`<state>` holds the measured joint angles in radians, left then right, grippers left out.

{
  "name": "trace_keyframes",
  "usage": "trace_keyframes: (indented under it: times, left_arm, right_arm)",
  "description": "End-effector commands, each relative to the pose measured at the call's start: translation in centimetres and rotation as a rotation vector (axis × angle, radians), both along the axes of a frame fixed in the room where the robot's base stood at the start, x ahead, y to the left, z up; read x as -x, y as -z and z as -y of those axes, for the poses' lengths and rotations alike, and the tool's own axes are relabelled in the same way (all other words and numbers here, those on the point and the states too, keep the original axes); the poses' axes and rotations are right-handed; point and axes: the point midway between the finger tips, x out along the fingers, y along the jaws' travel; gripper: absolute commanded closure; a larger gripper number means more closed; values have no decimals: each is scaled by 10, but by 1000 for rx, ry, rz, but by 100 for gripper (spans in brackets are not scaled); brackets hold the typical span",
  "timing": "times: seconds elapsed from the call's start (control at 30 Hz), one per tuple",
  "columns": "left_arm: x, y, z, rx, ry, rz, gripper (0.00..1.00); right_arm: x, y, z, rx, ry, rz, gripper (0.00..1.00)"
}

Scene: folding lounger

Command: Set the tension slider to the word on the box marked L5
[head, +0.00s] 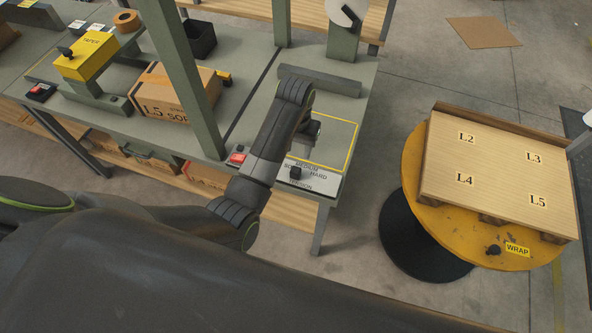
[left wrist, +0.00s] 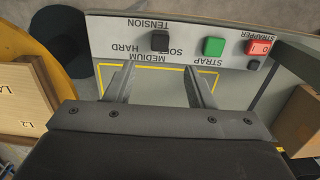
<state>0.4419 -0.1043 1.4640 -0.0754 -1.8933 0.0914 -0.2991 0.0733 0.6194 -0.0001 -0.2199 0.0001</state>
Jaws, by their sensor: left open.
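The tension slider's black knob (head: 296,172) stands on a pale panel (head: 322,185) lettered SOFT, MEDIUM, HARD and TENSION. In the left wrist view the knob (left wrist: 160,41) is between the SOFT and HARD words, close to SOFT and MEDIUM; its exact setting is unclear. The cardboard box marked L5 (head: 172,88) stands on the bench; its word shows as "SOF", the rest hidden by a green post. My left gripper (head: 314,127) is over the bench behind the panel. In the wrist view its open, empty fingers (left wrist: 160,72) point toward the knob, apart from it. My right gripper is not in view.
A green button (left wrist: 213,47) and a red strapper switch (left wrist: 258,47) sit beside the slider. A green post (head: 185,75) rises between the box and my left arm. A yellow turntable (head: 415,175) with an L2–L5 board (head: 500,170) stands to the right, across open floor.

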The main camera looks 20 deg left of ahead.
Motion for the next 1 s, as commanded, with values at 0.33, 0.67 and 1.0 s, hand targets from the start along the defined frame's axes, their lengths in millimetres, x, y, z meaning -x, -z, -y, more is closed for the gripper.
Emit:
trace_keyframes:
  times: [0.33, 0.67, 1.0]
  left_arm:
    - [1, 68, 0, -1, 0, -2, 51]
    - [0, 109, 0, -1, 0, 1, 51]
    - [0, 117, 0, 0, 0, 3, 51]
  right_arm:
    - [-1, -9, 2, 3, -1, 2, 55]
    - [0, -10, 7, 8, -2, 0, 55]
    - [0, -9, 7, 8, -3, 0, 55]
